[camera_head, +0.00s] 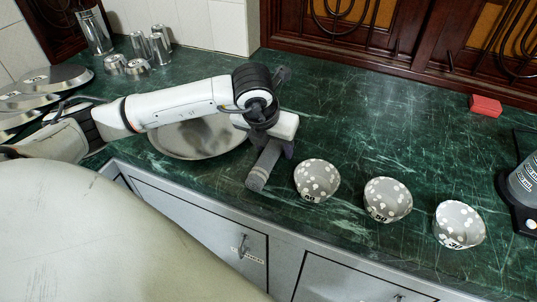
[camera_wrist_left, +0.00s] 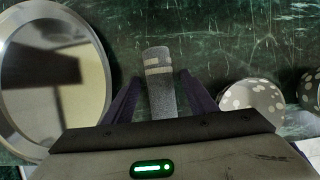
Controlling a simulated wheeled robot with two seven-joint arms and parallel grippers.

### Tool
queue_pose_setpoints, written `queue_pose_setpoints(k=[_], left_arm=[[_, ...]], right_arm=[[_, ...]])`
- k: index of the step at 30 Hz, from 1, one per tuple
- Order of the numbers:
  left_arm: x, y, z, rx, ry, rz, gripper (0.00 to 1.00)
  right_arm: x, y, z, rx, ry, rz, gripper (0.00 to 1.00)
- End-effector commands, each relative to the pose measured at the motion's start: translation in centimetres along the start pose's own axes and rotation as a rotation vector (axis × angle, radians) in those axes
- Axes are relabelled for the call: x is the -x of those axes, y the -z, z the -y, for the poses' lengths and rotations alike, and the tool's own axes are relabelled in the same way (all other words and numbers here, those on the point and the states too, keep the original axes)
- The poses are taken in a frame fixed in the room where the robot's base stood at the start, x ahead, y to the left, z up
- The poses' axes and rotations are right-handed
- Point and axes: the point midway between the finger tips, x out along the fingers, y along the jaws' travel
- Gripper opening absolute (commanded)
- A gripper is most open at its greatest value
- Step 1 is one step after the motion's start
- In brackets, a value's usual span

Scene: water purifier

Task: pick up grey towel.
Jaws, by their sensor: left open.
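The grey towel (camera_head: 264,166) is a narrow rolled strip with paler bands near one end. It lies on the green counter between a round metal plate and the spotted bowls. In the left wrist view the towel (camera_wrist_left: 160,82) lies between the two fingers. My left gripper (camera_head: 275,155) is open and above the towel, with its fingers on either side of it. The left gripper (camera_wrist_left: 162,95) also shows in the wrist view. Whether the fingers touch the towel cannot be told. The towel's near part is hidden by the gripper body in the wrist view. My right gripper is not in view.
The metal plate (camera_head: 198,140) lies left of the towel, partly under my arm. Spotted bowls (camera_head: 317,179), (camera_head: 387,199) and (camera_head: 459,224) stand to the right near the front edge. A red block (camera_head: 485,105) sits at the back right. The counter's back middle is clear.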

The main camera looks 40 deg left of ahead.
Motion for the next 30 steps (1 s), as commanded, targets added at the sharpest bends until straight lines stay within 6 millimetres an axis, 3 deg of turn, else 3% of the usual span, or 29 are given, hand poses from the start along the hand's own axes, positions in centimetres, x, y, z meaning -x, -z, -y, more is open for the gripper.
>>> queue_pose_setpoints(k=[16,24,30], left_arm=[[-0.18,0.08,0.02,0.0,0.001,0.0,0.52],[-0.19,0.09,0.03,0.0,0.001,0.0,0.08],[-0.17,0.07,0.03,0.0,0.001,0.0,0.07]], right_arm=[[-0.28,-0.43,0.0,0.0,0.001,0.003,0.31],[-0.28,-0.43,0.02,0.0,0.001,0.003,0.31],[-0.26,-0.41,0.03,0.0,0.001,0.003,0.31]])
